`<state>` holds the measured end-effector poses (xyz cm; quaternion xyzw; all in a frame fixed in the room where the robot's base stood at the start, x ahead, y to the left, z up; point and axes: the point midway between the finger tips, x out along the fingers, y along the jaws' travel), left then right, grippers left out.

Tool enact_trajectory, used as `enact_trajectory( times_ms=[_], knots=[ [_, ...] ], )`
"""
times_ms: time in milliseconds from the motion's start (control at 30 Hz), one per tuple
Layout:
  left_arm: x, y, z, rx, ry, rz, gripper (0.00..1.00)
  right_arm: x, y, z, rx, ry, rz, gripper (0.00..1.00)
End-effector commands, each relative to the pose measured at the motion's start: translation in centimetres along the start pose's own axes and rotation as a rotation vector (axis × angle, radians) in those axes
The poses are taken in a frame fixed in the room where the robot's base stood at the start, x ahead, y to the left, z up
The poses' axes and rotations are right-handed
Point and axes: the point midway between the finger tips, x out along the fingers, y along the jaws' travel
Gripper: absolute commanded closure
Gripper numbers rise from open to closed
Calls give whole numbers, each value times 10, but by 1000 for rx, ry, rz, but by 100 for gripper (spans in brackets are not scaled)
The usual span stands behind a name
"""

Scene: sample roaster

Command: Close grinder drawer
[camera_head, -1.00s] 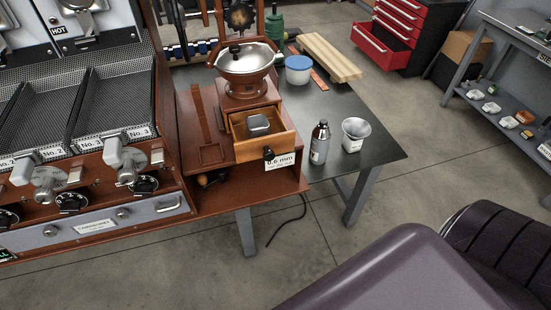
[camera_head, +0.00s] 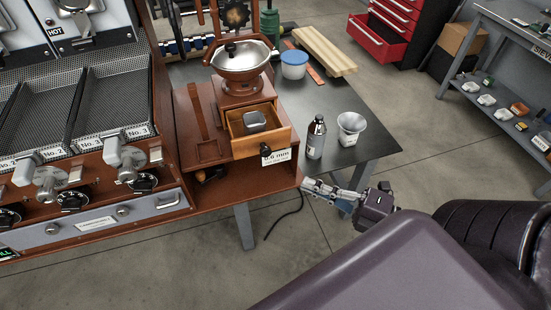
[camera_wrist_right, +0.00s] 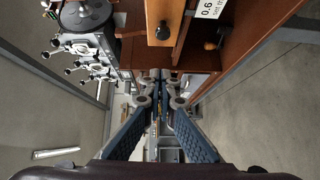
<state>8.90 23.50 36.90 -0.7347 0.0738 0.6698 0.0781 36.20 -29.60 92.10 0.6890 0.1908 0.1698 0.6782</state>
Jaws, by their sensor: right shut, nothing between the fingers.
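The grinder (camera_head: 240,88) is a reddish-brown body with a silver bowl on top. Its wooden drawer (camera_head: 260,143) is pulled out toward me, with a small grey metal container (camera_head: 254,121) inside and a dark round knob (camera_head: 266,150) on its front. In the right wrist view the drawer front (camera_wrist_right: 157,12) and knob (camera_wrist_right: 163,33) are at the top. My right gripper (camera_head: 305,184) is below and right of the drawer, apart from it; its fingers (camera_wrist_right: 160,76) are shut and empty, pointing past the brown stand. My left gripper is not in view.
The brown stand (camera_head: 215,197) holds the grinder, with a "0.6 mm" label on it. The roaster (camera_head: 90,200) fills the left side.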

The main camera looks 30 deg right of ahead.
Motion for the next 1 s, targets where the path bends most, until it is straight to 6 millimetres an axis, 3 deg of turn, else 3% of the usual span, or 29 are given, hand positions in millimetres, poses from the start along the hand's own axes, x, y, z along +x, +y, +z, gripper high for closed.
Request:
enact_trajectory(
  times_ms=[500, 733, 1000],
  knots=[
    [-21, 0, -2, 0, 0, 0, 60, 93, 2, 5, 0, -3, 1, 100],
    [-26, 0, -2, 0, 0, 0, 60, 110, 1, 24, 2, -3, 0, 100],
    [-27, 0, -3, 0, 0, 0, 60, 115, -1, 30, 4, -3, -1, 100]
  ],
)
